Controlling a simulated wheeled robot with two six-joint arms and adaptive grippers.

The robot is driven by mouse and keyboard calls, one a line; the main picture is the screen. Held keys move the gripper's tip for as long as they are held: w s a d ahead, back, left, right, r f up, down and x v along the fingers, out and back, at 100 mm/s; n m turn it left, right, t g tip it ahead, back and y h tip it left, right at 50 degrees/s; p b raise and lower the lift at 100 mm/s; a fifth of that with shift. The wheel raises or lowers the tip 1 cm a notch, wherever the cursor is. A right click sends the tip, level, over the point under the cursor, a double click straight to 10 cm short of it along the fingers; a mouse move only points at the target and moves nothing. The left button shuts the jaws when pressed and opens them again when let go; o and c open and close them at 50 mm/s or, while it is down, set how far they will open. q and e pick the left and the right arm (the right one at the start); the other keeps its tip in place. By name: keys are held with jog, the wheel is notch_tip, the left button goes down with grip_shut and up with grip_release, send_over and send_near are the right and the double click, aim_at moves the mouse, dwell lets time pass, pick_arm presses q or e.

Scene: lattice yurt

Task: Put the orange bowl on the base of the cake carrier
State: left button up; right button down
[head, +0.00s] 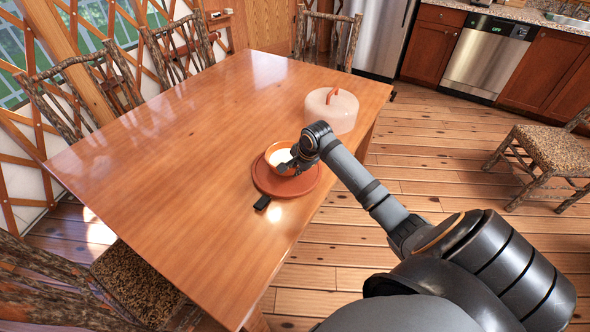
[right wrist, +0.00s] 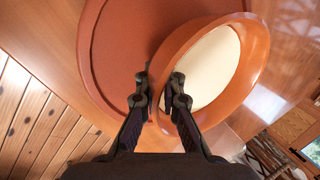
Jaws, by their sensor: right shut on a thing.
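The orange bowl (head: 271,152), pale inside, is at the right side of the wooden table, over the round orange base of the cake carrier (head: 289,190). My right gripper (head: 288,166) is shut on the near rim of the bowl. In the right wrist view the fingers (right wrist: 161,98) pinch the wall of the bowl (right wrist: 250,70), and the base (right wrist: 115,60) shows behind it. I cannot tell whether the bowl touches the base or hangs just above it. The domed cover (head: 334,112), translucent white with an orange handle, stands apart farther back. My left gripper is not in view.
A small black object (head: 262,202) lies on the table just in front of the base. The left and middle of the table (head: 170,150) are clear. Chairs stand around the table, and another chair (head: 545,150) is on the floor at right.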

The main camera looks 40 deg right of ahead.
jog(key=c, duration=1.5)
grip_release()
jog(key=shift+r, duration=0.1)
jog(key=p+v, duration=0.1)
jog(key=v, duration=1.1)
